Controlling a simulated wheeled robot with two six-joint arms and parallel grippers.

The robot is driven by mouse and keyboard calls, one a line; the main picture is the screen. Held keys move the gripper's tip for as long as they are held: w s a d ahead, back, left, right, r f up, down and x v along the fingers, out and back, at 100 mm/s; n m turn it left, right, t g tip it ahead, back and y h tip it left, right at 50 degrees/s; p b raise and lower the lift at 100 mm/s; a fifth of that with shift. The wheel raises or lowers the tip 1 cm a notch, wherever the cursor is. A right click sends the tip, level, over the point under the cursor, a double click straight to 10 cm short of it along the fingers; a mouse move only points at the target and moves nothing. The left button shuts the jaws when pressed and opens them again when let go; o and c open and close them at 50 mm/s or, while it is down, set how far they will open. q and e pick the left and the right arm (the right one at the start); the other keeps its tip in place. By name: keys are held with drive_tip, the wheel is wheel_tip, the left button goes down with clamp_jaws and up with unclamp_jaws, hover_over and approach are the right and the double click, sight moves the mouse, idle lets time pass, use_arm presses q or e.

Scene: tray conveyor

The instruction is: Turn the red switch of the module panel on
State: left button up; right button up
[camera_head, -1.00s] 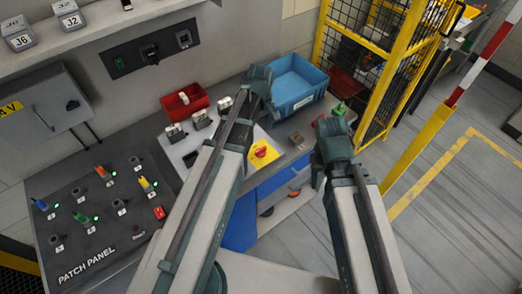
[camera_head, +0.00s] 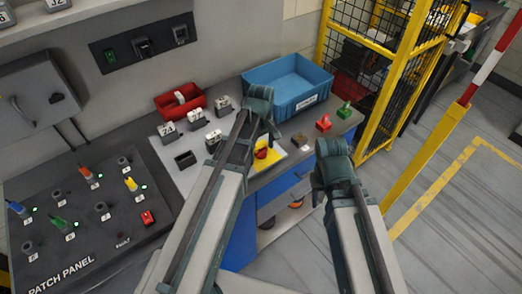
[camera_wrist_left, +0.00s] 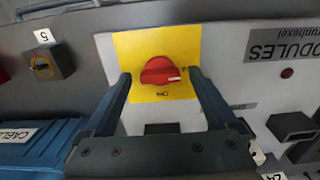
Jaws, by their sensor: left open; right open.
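The red switch (camera_head: 261,153) sits on a yellow plate (camera_head: 272,160) at the right end of the pale module panel (camera_head: 187,181). In the left wrist view the red switch (camera_wrist_left: 158,72) shows with its bar crosswise and a white mark at its right end. Small dark marks are printed below and right of it on the yellow plate (camera_wrist_left: 130,45). My left gripper (camera_wrist_left: 160,78) is open, its fingers on either side of the switch, with gaps to it. In the head view my left gripper (camera_head: 259,112) partly covers the panel. My right gripper (camera_head: 331,168) is off the counter's front; its fingertips are hidden.
Several grey modules (camera_head: 196,119) stand on the panel. Behind are a red bin (camera_head: 181,108) and a blue crate (camera_head: 268,78). Red (camera_head: 324,123) and green (camera_head: 345,110) pieces lie on the right. The patch panel (camera_head: 85,225) is at left, a yellow cage post (camera_head: 380,100) at right.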

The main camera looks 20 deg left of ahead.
use_arm(q)
drive_tip(key=c, duration=1.4)
drive_tip(key=shift+o, duration=0.2)
drive_tip(key=shift+m, duration=0.3)
drive_tip(key=m, duration=0.3)
drive_tip(key=shift+m, duration=0.4)
drive_tip(key=m, duration=0.4)
drive_tip(key=shift+m, duration=0.3)
drive_tip(key=m, duration=0.4)
drive_tip(key=shift+m, duration=2.4)
